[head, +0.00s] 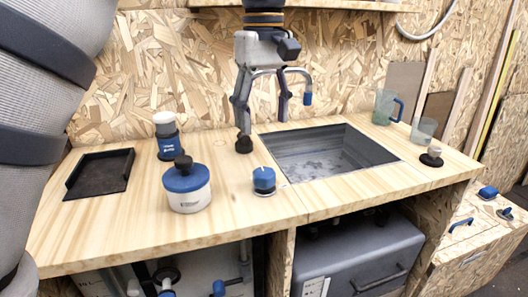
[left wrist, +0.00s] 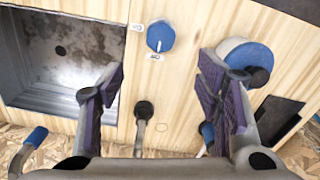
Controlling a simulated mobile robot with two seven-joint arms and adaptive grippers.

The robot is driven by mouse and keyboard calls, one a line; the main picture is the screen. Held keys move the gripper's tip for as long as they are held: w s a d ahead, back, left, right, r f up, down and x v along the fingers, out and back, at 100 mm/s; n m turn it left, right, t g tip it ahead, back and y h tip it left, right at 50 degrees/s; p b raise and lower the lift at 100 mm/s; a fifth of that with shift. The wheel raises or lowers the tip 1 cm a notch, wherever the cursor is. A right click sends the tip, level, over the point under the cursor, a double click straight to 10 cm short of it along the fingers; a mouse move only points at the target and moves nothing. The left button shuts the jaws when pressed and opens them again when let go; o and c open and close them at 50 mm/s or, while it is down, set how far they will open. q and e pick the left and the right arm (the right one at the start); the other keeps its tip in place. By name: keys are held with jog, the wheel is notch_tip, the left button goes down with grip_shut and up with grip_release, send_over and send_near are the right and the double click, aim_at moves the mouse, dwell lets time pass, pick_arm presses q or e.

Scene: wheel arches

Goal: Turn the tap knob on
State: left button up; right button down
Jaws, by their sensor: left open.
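The blue tap knob (head: 264,180) sits on the wooden counter, in front of and left of the sink. In the left wrist view the knob (left wrist: 160,36) has small white labels beside it. The tap's curved spout ends in a blue tip (head: 307,97) above the sink; its dark base (head: 243,144) stands behind the knob. My left gripper (head: 261,112) hangs from above at the tap, its fingers spread and empty. In the left wrist view the knob shows beyond and between the fingertips (left wrist: 161,66), apart from them. My right gripper is not in view.
A white pot with blue lid (head: 187,190), a blue-and-white container (head: 166,138) and a black tray (head: 100,172) stand left of the knob. The grey sink (head: 375,147) is to its right, with clear cups (head: 423,129) beyond. The counter just in front of the knob is clear.

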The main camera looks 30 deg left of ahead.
aim_at(263, 171)
pick_arm(q)
jog(key=f, duration=1.1)
jog(key=shift+s+f+p, duration=0.2)
jog(key=shift+f+p, duration=0.15)
jog(key=shift+f, duration=0.05)
jog(key=c, duration=1.2)
